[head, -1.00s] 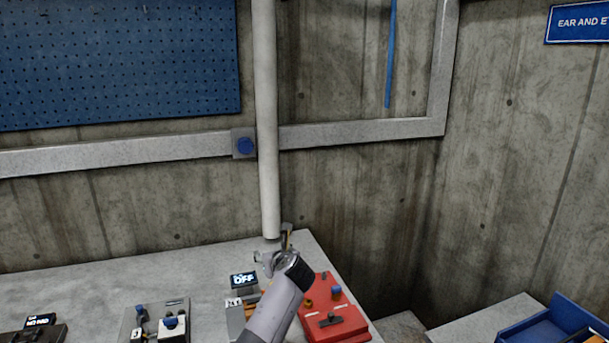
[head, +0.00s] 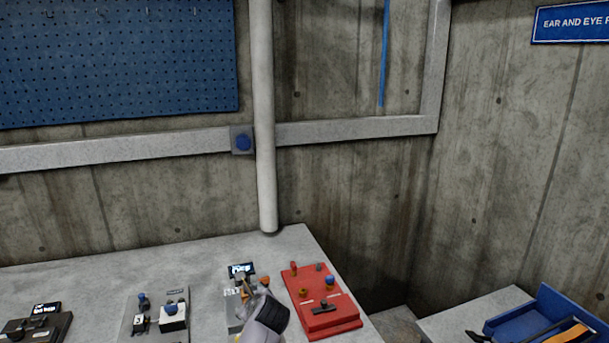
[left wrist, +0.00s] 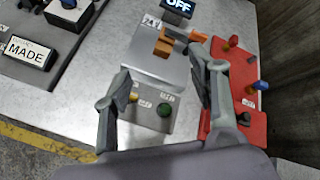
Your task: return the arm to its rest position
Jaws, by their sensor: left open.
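My left gripper (head: 252,287) is low in the head view, over the front of a grey control box (head: 232,313). In the left wrist view its two fingers (left wrist: 160,72) are spread apart with nothing between them. My right gripper is not in view.
More control boxes stand left on the table, one with a blue-topped switch (head: 142,300). A white vertical pipe (head: 264,130) stands behind. A blue bin (head: 545,315) is on a surface at right, past a gap. The table's back left is bare.

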